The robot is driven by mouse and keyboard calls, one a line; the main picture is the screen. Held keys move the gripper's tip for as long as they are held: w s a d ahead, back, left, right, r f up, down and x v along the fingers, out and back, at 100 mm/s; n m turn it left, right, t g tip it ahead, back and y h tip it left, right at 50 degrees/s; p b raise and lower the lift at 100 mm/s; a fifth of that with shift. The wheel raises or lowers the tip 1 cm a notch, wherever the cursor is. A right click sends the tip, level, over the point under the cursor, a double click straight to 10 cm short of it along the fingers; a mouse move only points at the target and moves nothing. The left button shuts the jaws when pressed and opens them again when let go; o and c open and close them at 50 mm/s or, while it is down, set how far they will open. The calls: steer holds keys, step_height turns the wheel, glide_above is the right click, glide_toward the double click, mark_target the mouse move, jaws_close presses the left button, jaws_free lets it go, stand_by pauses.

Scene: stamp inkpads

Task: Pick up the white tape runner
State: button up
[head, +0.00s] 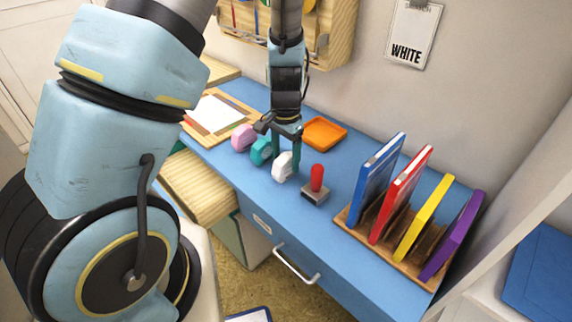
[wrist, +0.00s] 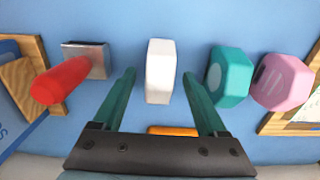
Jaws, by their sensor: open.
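The white tape runner (head: 282,167) stands on the blue desk in the head view, to the right of a teal tape runner (head: 261,151) and a pink one (head: 243,137). In the wrist view the white tape runner (wrist: 160,71) lies between and just beyond the fingertips of my gripper (wrist: 158,75). My gripper (head: 286,133) is open and empty, with its two green fingers on either side of the white runner's line. Whether the fingers are level with the runner's height I cannot tell. The teal runner (wrist: 229,77) is close outside the right finger.
A red-handled stamp (head: 316,180) stands on the right of the white runner. An orange tray (head: 324,133) lies behind. A wooden rack (head: 392,250) with upright blue, red, yellow and purple inkpads is at the right. A wooden board with paper (head: 213,114) is at the left.

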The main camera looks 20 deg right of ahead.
mark_target(286, 166)
steer(key=shift+f+p, duration=0.35)
steer(key=shift+f, duration=1.4)
steer(key=shift+c, duration=0.3)
jaws_close()
